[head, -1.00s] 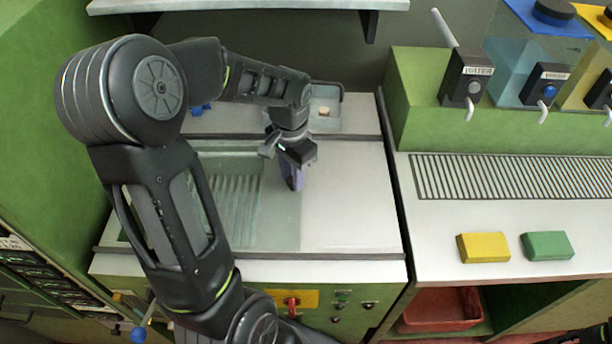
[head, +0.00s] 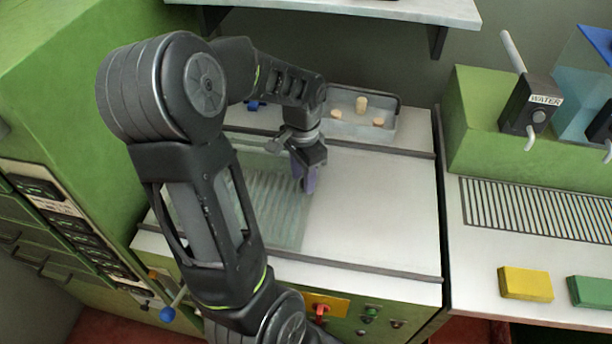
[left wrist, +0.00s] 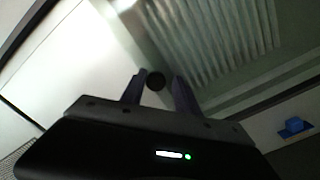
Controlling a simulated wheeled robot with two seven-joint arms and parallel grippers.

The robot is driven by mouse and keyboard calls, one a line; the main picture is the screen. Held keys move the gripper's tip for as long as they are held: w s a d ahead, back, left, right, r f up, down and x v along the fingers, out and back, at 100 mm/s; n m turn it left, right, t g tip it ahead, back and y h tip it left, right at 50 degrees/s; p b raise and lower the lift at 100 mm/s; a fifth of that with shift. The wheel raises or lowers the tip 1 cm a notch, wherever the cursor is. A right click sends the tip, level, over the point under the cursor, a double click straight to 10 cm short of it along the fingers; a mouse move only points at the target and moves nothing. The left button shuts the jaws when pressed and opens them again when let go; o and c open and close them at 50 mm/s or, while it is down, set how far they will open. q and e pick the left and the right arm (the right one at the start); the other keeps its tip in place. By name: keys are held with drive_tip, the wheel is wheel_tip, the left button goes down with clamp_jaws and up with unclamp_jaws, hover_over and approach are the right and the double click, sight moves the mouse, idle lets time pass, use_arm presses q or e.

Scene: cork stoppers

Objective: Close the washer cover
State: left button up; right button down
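The washer cover (head: 375,210) appears as a white flat panel on the right of the washer top, between two dark rails. The ribbed grey-green basin (head: 275,195) shows left of its edge. My left gripper (head: 306,183) points down at the cover's left edge; it also shows in the left wrist view (left wrist: 160,82). My left arm hides much of the basin's left part. My right gripper is out of view.
A clear tray (head: 392,128) with cork pieces (head: 361,105) stands behind the back rail. A blue object (left wrist: 294,127) lies beyond the basin. The right counter holds a yellow block (head: 525,284), a green block (head: 592,291), a grate (head: 540,208) and the water tap (head: 528,105).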

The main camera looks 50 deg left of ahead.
use_arm(q)
drive_tip(key=shift+o, duration=0.9)
drive_tip(key=shift+d, duration=0.1)
drive_tip(key=shift+r, duration=0.1)
wheel_tip(320, 180, up, 8)
drive_tip(key=shift+f+b, duration=0.2)
drive_tip(key=shift+b, duration=0.1)
